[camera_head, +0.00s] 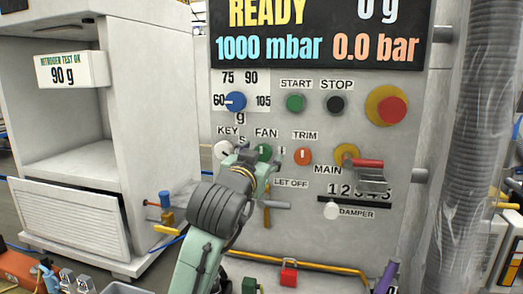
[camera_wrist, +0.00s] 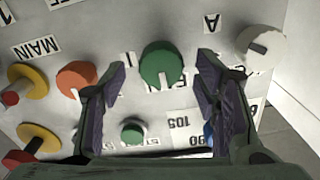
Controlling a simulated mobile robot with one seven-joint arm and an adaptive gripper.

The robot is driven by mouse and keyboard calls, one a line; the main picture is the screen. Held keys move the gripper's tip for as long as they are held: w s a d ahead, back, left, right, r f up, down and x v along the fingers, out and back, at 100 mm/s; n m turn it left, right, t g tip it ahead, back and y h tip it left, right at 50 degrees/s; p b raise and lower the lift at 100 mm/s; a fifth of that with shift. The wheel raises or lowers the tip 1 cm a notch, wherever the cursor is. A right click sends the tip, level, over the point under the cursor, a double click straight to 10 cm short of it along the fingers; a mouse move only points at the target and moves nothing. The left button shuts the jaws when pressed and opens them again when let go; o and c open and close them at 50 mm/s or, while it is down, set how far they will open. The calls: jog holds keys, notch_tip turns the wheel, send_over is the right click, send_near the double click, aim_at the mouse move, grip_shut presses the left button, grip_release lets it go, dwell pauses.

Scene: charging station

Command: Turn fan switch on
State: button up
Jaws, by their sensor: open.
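The fan switch is a round green knob under the FAN label on the grey panel. It shows in the head view (camera_head: 264,151), partly hidden by my gripper (camera_head: 257,160), and clearly in the wrist view (camera_wrist: 161,64). In the wrist view, where the panel labels appear upside down, its white mark points toward the bottom of the picture. My gripper is open, with one finger on each side of the green knob in the wrist view. The space between the fingers holds no other object. I cannot tell whether either finger touches the knob.
The white KEY knob (camera_head: 223,150) and orange TRIM knob (camera_head: 303,156) flank the fan switch. The blue dial (camera_head: 235,101), green START button (camera_head: 295,103) and black STOP button (camera_head: 336,103) are above. A red-handled MAIN valve (camera_head: 366,163) is to the right.

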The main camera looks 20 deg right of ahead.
aim_at(262, 154)
jog(key=shift+x, duration=1.6)
jog(key=c, duration=1.1)
jog(key=shift+c, duration=0.2)
